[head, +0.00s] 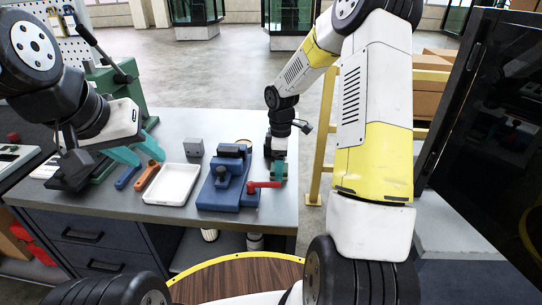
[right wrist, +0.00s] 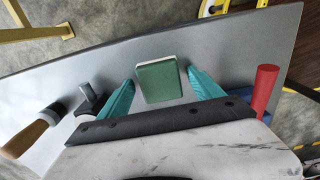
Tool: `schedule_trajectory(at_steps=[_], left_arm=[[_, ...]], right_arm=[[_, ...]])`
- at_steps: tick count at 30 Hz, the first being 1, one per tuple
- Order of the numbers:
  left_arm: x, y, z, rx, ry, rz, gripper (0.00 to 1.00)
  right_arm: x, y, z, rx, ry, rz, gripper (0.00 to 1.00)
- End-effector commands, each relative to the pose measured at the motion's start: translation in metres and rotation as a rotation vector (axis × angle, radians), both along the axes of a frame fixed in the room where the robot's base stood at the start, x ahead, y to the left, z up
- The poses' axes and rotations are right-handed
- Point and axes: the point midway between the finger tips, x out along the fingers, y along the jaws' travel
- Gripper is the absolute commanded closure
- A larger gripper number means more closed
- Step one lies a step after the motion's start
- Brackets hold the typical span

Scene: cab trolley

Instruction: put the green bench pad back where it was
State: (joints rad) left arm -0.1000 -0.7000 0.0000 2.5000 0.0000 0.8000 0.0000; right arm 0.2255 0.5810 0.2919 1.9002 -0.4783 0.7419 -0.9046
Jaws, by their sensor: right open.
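The green bench pad (right wrist: 160,82) shows in the right wrist view as a small square block with a green face and pale edge, over the grey bench. My right gripper (right wrist: 161,74) is open, with one teal finger on each side of the pad and visible gaps between. Whether the fingertips reach down to the pad's level I cannot tell. In the head view the right gripper (head: 278,171) is over the bench's right end, and I cannot make out the pad there. My left gripper (head: 146,156) is open and empty over the bench's left part.
The bench (head: 200,128) holds a white tray (head: 171,184), a blue vise (head: 226,185) with a red handle (head: 264,185), a grey block (head: 193,147), and orange (head: 147,177) and blue (head: 127,177) tools. A wooden-handled tool (right wrist: 30,136) lies left in the wrist view. A yellow rail (head: 321,135) stands right.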

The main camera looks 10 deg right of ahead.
Motion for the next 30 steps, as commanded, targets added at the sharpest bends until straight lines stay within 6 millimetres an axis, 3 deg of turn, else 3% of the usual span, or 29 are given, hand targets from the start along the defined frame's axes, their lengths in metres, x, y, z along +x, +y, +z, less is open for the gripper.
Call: schedule_trajectory(at_steps=[15,23,26,30], left_arm=[[0.000,0.000,0.000,0.000,0.000,0.000,0.64],[0.000,0.000,0.000,0.000,0.000,0.000,0.64],[0.000,0.000,0.000,0.000,0.000,0.000,0.64],[0.000,0.000,0.000,0.000,0.000,0.000,0.64]], right_arm=[[0.001,0.000,0.097,0.000,-0.004,0.000,0.24],[-0.003,0.000,0.125,-0.003,-0.010,-0.015,0.24],[-0.015,0.002,0.144,-0.007,-0.041,-0.079,0.24],[-0.054,0.005,0.188,0.004,-0.127,-0.271,0.24]])
